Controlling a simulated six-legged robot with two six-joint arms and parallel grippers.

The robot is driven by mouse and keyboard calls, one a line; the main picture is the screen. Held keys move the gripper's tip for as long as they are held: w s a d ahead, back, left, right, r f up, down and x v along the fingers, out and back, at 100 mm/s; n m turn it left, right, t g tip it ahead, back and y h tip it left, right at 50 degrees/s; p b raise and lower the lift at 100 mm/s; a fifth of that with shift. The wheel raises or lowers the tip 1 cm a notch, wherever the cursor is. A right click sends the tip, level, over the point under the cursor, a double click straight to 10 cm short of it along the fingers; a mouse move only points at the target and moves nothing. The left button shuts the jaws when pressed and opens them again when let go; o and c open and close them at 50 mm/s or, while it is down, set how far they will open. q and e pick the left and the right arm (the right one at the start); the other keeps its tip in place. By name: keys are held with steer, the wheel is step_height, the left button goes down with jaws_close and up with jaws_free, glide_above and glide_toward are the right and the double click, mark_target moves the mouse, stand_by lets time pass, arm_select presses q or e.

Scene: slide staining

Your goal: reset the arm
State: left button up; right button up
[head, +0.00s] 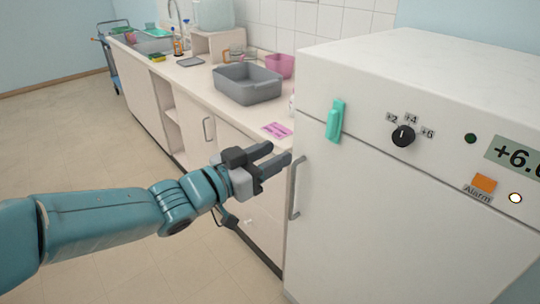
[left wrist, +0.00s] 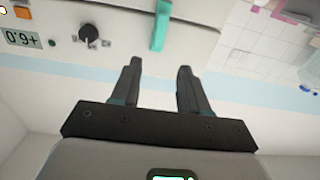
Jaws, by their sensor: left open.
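My left arm reaches in from the left in the head view. Its gripper (head: 275,161) is open and empty, in front of the counter and just left of the white fridge's grey door handle (head: 295,188). I cannot tell whether a finger touches the handle. In the left wrist view the two dark fingers (left wrist: 160,80) stand apart with nothing between them. The fridge front (left wrist: 60,75) shows there too, turned over. My right gripper is in neither view.
The white fridge (head: 400,220) fills the right side, with a black dial (head: 403,136), a teal handle (head: 335,120) and an orange alarm button (head: 484,183). A counter (head: 200,80) runs back left, bearing a grey basin (head: 248,88) and a pink container (head: 280,66).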

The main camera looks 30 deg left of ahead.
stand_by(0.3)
arm_select(q)
steer(key=d+f+n+g+p, duration=0.2)
steer(key=d+f+g, duration=0.25)
steer(key=f, duration=0.95)
steer(key=d+f+n+g+p, duration=0.1)
steer(key=d+f+n+g, duration=0.3)
steer(key=f, duration=1)
steer(key=s+d+f+g+y, duration=0.1)
steer(key=s+f+g, duration=0.3)
steer(key=s+f, duration=0.4)
steer(key=s+d+f+g+y+p, duration=0.1)
steer(key=s+d+f+g, duration=0.2)
steer(key=s+f, duration=0.6)
steer(key=s+g, duration=0.1)
steer(key=s, duration=0.2)
steer(key=shift+s, duration=0.25)
